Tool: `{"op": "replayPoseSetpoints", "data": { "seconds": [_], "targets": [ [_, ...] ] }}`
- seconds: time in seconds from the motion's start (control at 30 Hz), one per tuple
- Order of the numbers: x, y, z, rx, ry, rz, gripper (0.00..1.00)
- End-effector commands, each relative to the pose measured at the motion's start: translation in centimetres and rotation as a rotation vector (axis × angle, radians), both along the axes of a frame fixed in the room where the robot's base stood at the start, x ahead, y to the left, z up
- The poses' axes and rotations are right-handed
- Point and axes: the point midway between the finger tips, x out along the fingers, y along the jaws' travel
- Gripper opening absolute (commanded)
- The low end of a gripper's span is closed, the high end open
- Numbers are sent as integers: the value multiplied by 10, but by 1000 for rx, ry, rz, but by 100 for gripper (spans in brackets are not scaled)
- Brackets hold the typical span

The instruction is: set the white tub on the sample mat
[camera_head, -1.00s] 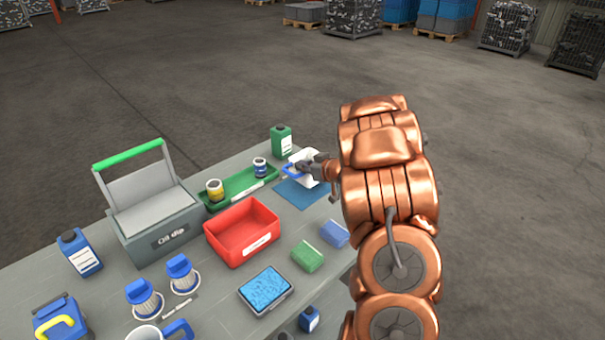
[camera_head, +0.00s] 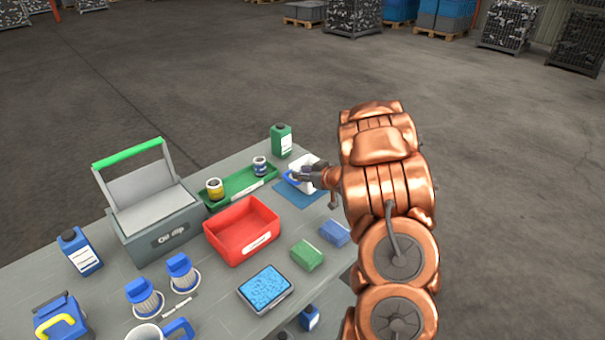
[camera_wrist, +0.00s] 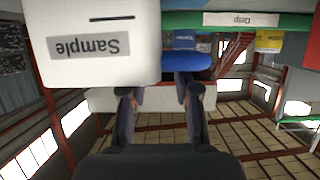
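The white tub (camera_head: 306,161) has a blue handle on its left and stands on or just over the blue sample mat (camera_head: 307,203) at the table's far right. Whether its base touches the mat is hard to tell. My gripper (camera_head: 304,172) is in front of it and hides part of it. In the wrist view the tub (camera_wrist: 100,60) shows large and upside down with its "Sample" label. The blue handle (camera_wrist: 186,62) shows at its side. The fingers of my gripper (camera_wrist: 160,90) are spread, with their tips near the tub's edge and handle and nothing clearly clamped between them.
A green tray (camera_head: 238,187) with two small jars is left of the mat, and a green bottle (camera_head: 281,140) stands behind it. A red bin (camera_head: 242,230), a green block (camera_head: 307,255) and a blue block (camera_head: 334,232) are nearer. Bare table lies between bin and mat.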

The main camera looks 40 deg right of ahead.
Motion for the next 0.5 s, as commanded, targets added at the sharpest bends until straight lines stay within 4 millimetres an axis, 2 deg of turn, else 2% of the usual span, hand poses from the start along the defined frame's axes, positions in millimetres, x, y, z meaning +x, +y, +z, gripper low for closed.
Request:
{"op": "replayPoseSetpoints", "data": {
  "seconds": [0.27,0.5],
  "targets": [
    [0,0,3,0,-1,0,31],
    [-24,-4,12,-2,2,-5,31]
  ]
}}
